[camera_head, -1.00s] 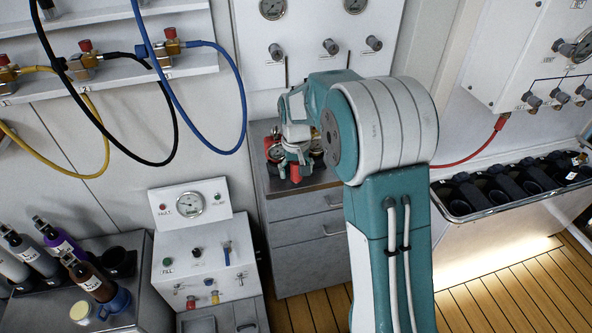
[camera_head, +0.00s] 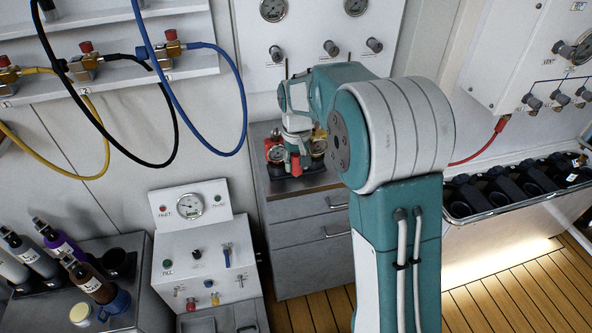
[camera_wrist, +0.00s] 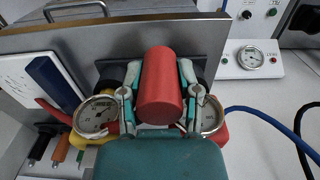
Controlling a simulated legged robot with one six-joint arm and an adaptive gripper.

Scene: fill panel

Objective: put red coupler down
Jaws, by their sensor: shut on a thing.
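The red coupler (camera_wrist: 161,84) is a plain red cylinder between the two fingers of my gripper (camera_wrist: 160,100) in the wrist view. My gripper is shut on it. In the head view the gripper (camera_head: 296,143) points down over the steel cabinet top, and the red coupler (camera_head: 295,165) shows below its fingers. Round gauges flank the gripper, one on the left (camera_wrist: 96,117) and one on the right (camera_wrist: 210,115) in the wrist view. Whether the coupler's lower end touches the surface is hidden.
The steel drawer cabinet (camera_head: 305,230) stands under the gripper, against the wall panel (camera_head: 318,70). A small control panel (camera_head: 207,255) and bottles (camera_head: 90,282) are at lower left. Blue (camera_head: 243,110), black and yellow hoses hang at left. A tray of black holders (camera_head: 510,185) is at right.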

